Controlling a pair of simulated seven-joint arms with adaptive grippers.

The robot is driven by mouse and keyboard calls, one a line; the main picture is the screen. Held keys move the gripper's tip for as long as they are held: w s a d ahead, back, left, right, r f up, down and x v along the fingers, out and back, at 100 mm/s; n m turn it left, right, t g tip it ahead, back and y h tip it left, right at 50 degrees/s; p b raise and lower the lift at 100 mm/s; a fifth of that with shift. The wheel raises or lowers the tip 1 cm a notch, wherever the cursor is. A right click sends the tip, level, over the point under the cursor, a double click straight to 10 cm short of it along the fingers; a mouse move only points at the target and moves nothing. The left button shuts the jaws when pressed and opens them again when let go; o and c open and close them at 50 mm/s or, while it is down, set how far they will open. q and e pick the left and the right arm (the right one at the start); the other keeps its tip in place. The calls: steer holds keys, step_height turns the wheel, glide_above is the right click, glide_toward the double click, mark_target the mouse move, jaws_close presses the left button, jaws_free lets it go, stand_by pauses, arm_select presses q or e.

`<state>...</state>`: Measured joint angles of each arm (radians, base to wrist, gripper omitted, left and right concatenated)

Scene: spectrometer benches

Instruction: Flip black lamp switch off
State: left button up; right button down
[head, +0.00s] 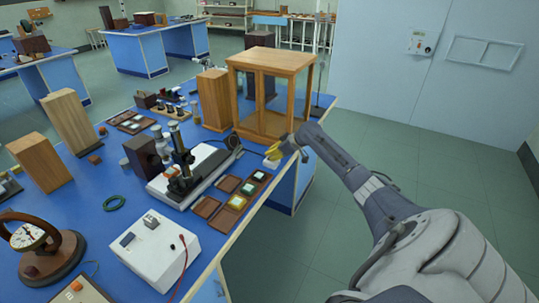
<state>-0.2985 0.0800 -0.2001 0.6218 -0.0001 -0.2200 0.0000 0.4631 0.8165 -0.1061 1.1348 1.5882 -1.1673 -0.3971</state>
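My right arm comes in from the lower right, and its gripper (275,155) is at the right edge of the near blue bench, in front of the wooden cabinet. The gripper is small here, and I cannot tell whether its fingers are open or shut. A white power box (153,248) with a silver toggle (151,221), a dark panel and a red lead stands at the bench front. A black round fitting (234,143), possibly the lamp, sits behind the spectrometer (180,165), close left of the gripper. No lamp switch is clearly identifiable. My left gripper is not in view.
A glazed wooden cabinet (270,62) stands behind the gripper. Small trays with samples (236,202) line the bench's right edge. The floor right of the bench is clear.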

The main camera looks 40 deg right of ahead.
steer(key=shift+s+r, duration=0.1)
stand_by(0.3)
steer(key=r, duration=0.4)
steer(key=shift+w, duration=0.25)
steer(key=r+v, duration=0.1)
steer(key=v, duration=0.9)
steer(key=shift+w+a, duration=0.25)
steer(key=shift+w, duration=0.15)
steer(key=shift+f, duration=0.1)
